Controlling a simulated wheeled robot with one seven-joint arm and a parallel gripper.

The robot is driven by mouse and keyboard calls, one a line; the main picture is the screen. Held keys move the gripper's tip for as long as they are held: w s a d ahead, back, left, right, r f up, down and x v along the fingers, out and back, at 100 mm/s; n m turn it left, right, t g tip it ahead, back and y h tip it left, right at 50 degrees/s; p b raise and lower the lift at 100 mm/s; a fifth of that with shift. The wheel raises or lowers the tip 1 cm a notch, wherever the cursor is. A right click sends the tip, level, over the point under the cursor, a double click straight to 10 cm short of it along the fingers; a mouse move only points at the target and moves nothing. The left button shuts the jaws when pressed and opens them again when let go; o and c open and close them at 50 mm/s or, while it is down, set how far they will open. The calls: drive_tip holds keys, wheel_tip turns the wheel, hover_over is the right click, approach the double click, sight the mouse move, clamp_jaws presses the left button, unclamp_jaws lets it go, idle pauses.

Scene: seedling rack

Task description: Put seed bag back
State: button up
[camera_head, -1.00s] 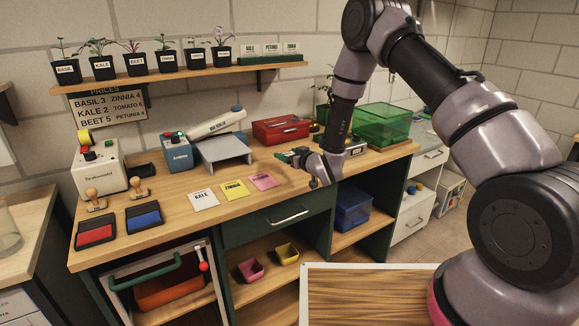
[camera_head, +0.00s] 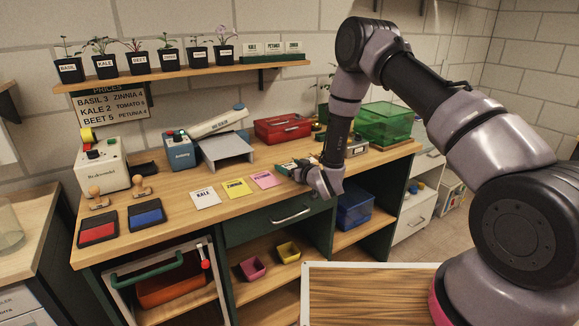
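My gripper (camera_head: 292,167) is low over the workbench, just right of the pink card and in front of the red box. Its fingers are small and partly hidden by the wrist, so I cannot tell whether they are open or shut. Something greenish and pale shows at the fingertips, too small to identify as a seed bag. Three labelled seed packets (camera_head: 273,48) stand in a green holder (camera_head: 282,58) on the wall shelf, reading Kale, Petunia and Zinnia. On the bench lie a white Kale card (camera_head: 205,198), a yellow Zinnia card (camera_head: 237,187) and a pink card (camera_head: 263,180).
Potted seedlings (camera_head: 106,68) line the wall shelf (camera_head: 230,75). A grey stand (camera_head: 227,150), a red box (camera_head: 283,128) and a green bin (camera_head: 385,122) stand behind on the bench. Red (camera_head: 98,232) and blue (camera_head: 146,216) ink pads lie at left. The bench front is clear.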

drive_tip(key=shift+s+d+r, duration=0.15)
drive_tip(key=shift+s+d, duration=0.05)
drive_tip(key=v, duration=1.1)
drive_tip(key=w+d+r+m+h, duration=0.1)
drive_tip(key=w+d+r+h, duration=0.1)
drive_tip(key=w+d+r, duration=0.3)
drive_tip(key=d+r+m+h, duration=0.1)
drive_tip(key=d+r+m, duration=0.1)
drive_tip(key=r, duration=0.5)
drive_tip(key=s+d+r+m+g+h, duration=0.1)
drive_tip(key=s+d+r+m+h, duration=0.2)
drive_tip(key=d+r, duration=0.8)
drive_tip(key=s+d+r+m+g+h, duration=0.2)
drive_tip(key=s+d+r, duration=0.2)
drive_tip(key=s+r, duration=0.75)
drive_tip(key=s+d+r+m+g+y, duration=0.1)
drive_tip(key=s+r+m+g, duration=0.1)
drive_tip(key=s, duration=1.6)
drive_tip(key=shift+r+m+g, duration=0.4)
drive_tip(key=shift+r+m, duration=0.1)
drive_tip(key=shift+r, duration=0.4)
